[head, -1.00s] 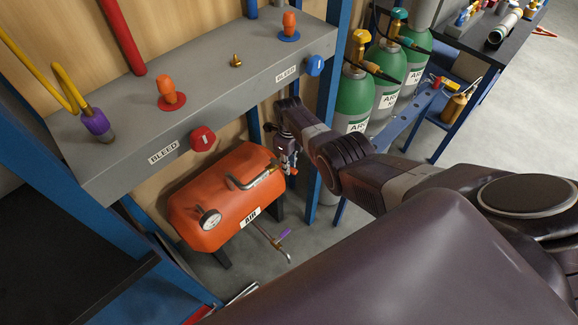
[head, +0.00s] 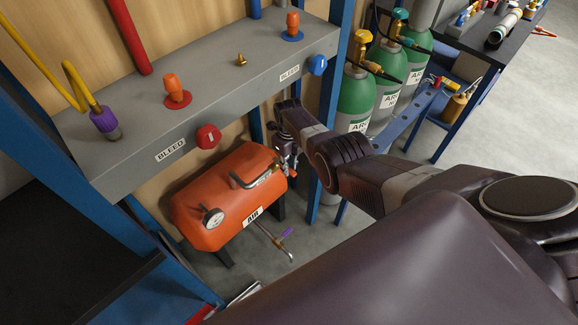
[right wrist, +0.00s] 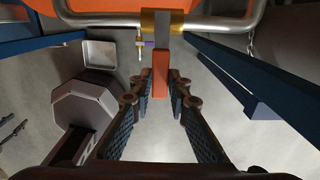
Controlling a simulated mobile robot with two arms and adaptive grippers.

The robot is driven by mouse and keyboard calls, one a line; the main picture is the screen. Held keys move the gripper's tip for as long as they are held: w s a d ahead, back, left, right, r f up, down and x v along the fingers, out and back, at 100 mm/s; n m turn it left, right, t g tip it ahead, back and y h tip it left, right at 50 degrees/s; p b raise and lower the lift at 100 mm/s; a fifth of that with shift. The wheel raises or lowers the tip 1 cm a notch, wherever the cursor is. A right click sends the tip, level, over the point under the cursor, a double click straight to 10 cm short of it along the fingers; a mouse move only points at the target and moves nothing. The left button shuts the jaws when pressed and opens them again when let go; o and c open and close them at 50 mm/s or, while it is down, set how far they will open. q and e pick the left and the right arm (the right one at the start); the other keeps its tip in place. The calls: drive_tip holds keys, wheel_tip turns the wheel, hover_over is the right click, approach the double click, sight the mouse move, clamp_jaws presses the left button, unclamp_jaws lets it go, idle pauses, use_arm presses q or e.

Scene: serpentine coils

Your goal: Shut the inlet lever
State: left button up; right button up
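The orange air tank (head: 225,205) lies under the grey manifold, with a bent metal pipe on its top. In the right wrist view, an orange lever (right wrist: 160,76), apparently the inlet lever, hangs from a brass valve body (right wrist: 162,22) on a metal pipe. My right gripper (right wrist: 161,78) is open, with one finger on each side of the lever's lower part; I cannot tell whether they touch it. In the head view my right gripper (head: 287,157) is at the tank's right end, and the lever is mostly hidden there. My left gripper is not in view.
A purple-handled valve (head: 286,232) sits on a thin pipe below the tank. The manifold (head: 215,95) overhangs the tank, and a blue post (head: 329,110) stands close to my right arm. Green argon cylinders (head: 355,98) stand to the right.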

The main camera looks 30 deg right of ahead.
drive_tip(key=o, duration=0.4)
drive_tip(key=shift+r, duration=3.85)
